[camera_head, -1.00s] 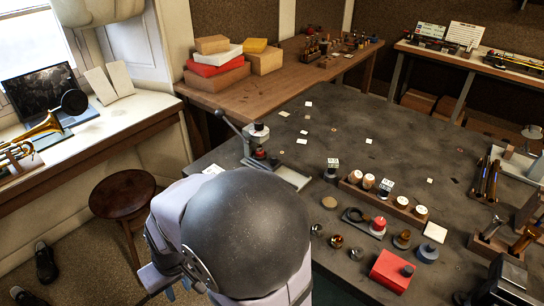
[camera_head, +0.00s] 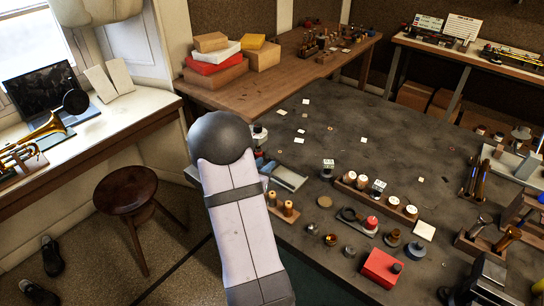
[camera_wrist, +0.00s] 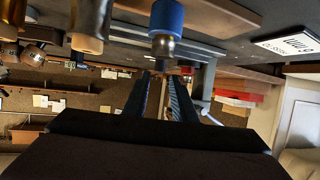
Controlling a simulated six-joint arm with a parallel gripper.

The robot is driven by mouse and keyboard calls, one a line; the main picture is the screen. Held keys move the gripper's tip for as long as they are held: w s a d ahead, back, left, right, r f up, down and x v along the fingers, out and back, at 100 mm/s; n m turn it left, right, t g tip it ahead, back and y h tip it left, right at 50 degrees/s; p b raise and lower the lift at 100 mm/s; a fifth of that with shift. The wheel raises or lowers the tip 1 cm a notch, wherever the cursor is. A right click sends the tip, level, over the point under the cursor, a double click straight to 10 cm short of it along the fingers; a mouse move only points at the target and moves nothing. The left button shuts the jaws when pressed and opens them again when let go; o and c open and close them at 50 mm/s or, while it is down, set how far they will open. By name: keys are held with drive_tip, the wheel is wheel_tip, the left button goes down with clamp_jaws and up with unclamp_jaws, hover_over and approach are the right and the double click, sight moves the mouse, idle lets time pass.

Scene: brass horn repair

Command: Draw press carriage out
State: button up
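The press (camera_head: 260,134) stands at the left edge of the dark bench, largely hidden behind my arm. Its dark top and a pale grey rail-like part (camera_head: 286,177) show to the right of my arm. I cannot tell which part is the carriage or how far out it sits. My gripper is hidden in the head view. In the wrist view, which looks upside down, the dark ribbed fingers of my gripper (camera_wrist: 164,88) stand apart with a gap between them. I see nothing clearly held. A blue-topped cylinder (camera_wrist: 167,17) shows near the fingers.
Two wooden-topped pegs (camera_head: 280,206) stand close to my arm. A holder with white-topped pieces (camera_head: 393,203) and a red box (camera_head: 382,267) lie to the right. A lettered card (camera_wrist: 288,43) shows in the wrist view. The bench's far middle is mostly clear.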

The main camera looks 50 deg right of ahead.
sight(271, 159)
drive_tip(key=shift+p+x, duration=1.05)
drive_tip(key=shift+x, duration=2.6)
clamp_jaws()
